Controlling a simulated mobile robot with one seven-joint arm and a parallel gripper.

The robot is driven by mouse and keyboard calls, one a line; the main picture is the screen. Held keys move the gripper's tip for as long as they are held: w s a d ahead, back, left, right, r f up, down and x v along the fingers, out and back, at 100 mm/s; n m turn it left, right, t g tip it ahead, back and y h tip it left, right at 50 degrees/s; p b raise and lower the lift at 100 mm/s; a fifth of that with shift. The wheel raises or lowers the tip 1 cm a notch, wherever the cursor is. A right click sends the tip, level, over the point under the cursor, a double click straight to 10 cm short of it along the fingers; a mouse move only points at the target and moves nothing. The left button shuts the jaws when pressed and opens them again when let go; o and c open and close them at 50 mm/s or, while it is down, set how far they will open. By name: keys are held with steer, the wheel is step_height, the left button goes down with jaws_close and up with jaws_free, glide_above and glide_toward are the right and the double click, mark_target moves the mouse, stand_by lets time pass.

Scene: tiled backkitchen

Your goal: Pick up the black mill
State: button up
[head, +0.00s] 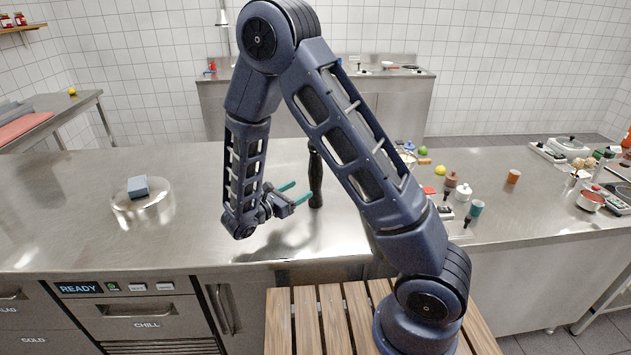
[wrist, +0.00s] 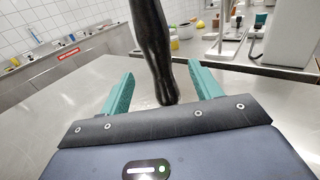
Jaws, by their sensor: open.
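The black mill (head: 316,180) stands upright on the steel counter in the head view, just right of my gripper. It is tall and slim with a waisted body; my arm is close to its upper right. My gripper (head: 299,192) is open, its two teal fingers pointing right toward the mill's lower half. In the wrist view the mill (wrist: 152,50) shows large, tilted in the picture, and lies between the two spread fingers (wrist: 160,88). Neither finger visibly touches it.
A round clear stand (head: 143,208) with a grey-blue block (head: 138,187) sits on the left of the steel counter (head: 70,225). Several small items, including a teal cup (head: 476,208) and an orange cup (head: 514,176), stand to the right. The counter around the gripper is clear.

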mark_target(312, 183)
steer(key=x, duration=0.5)
steer(key=shift+w+d, duration=0.15)
steer(key=shift+r+x, duration=0.2)
steer(key=shift+x, duration=1.1)
steer(key=shift+r+x, duration=0.2)
steer(key=shift+x, duration=1.15)
steer(key=shift+w, duration=0.15)
steer(key=shift+c, duration=0.2)
steer(key=c, duration=1.2)
steer(key=shift+r, duration=0.1)
